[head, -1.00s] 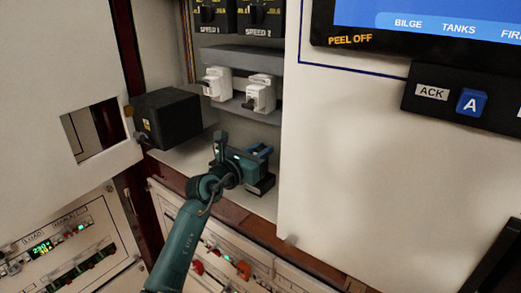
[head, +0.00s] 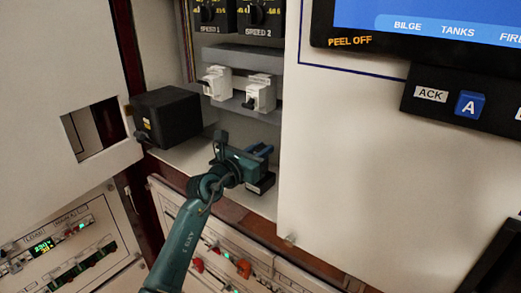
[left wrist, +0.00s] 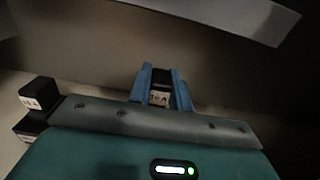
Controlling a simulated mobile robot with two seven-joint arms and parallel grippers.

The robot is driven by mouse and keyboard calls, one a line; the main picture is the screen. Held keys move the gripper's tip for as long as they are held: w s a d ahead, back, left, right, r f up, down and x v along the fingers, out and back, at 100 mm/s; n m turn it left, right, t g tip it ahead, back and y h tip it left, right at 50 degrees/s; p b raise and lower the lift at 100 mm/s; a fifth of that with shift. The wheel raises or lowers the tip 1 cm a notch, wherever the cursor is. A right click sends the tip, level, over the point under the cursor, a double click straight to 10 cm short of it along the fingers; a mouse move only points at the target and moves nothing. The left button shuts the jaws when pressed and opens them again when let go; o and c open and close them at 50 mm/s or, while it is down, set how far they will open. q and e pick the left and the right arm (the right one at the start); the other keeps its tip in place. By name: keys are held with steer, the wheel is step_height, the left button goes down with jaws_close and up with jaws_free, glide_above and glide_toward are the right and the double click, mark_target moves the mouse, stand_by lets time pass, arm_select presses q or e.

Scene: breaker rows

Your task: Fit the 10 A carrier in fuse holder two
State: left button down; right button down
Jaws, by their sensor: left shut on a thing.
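My left gripper (head: 262,150) is low in the open cabinet, over its pale floor. In the left wrist view its blue fingers (left wrist: 161,75) are shut on a small dark carrier (left wrist: 159,98). Two white fuse holders, a left one (head: 216,82) and a right one (head: 261,92), sit on a grey rail above and beyond the gripper. Their numbers cannot be read. The gripper is apart from both. My right gripper is not in view.
Dark labelled blocks stand at the left of the wrist view (left wrist: 38,93); a dark block (head: 262,185) shows below the gripper. A black box (head: 167,117) stands left. The white panel edge (head: 284,150) bounds the opening at right. A grey duct (head: 242,56) runs above the holders.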

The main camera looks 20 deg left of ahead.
arm_select(q)
steer(key=shift+f+b, duration=0.8)
steer(key=shift+f, duration=0.45)
steer(key=shift+f+b, duration=0.45)
steer(key=shift+f, duration=0.3)
steer(key=c, duration=1.2)
jaws_free()
steer(key=shift+s+a, duration=0.1)
steer(key=shift+s, duration=0.15)
steer(key=v, duration=1.2)
steer(key=shift+s, duration=0.3)
steer(key=shift+a, duration=0.1)
